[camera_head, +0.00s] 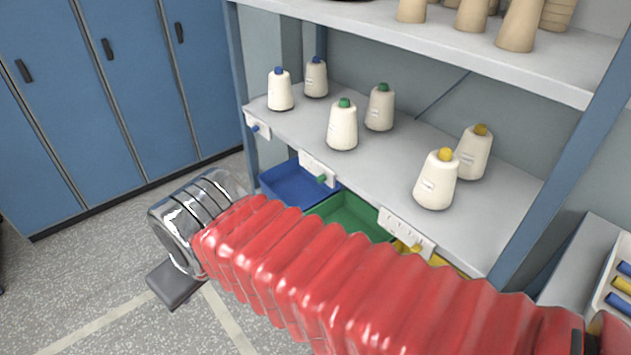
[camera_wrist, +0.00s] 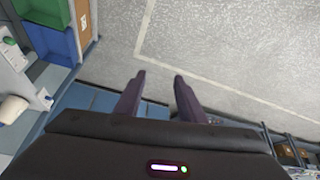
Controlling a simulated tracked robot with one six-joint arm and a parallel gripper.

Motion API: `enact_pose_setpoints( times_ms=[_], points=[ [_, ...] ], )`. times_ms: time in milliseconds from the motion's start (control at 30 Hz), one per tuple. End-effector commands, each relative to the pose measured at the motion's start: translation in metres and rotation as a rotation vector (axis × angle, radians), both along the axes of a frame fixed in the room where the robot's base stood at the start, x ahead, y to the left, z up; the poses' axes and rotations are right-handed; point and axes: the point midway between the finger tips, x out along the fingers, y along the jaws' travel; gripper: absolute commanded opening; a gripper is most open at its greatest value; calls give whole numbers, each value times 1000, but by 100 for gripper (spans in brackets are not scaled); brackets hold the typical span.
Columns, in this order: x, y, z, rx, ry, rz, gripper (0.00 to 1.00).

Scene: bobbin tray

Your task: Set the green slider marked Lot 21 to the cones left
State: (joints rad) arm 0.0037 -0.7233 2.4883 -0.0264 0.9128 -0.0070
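In the head view the green slider (camera_head: 322,180) is a small green knob on a white plate (camera_head: 316,167) on the shelf's front edge. The knob sits toward the plate's right end. The plate's print is too small to read. Two white cones with green tops, one in front (camera_head: 342,127) and one behind (camera_head: 380,108), stand on the shelf behind this plate. In the wrist view a green knob (camera_wrist: 5,38) shows at the left edge. My gripper (camera_wrist: 158,77) has its two dark fingers apart with nothing between them. It points at the floor, away from the plates.
A plate with a blue knob (camera_head: 255,128) is left, one with a yellow knob (camera_head: 415,248) right. Blue-topped (camera_head: 280,92) and yellow-topped (camera_head: 437,182) cones stand on the shelf (camera_head: 400,160). Blue (camera_head: 290,180) and green (camera_head: 348,215) bins sit below. Blue lockers (camera_head: 110,110) stand left.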

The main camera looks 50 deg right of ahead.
Motion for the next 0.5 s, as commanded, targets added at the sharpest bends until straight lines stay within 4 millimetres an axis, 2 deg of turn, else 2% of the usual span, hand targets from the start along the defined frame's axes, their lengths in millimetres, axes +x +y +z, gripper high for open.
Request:
enact_pose_setpoints(
  times_ms=[167, 500],
  points=[
    [6, -20, -12, -88, 95, 24, 36],
    [19, -80, -38, -318, 357, 98, 36]
  ],
)
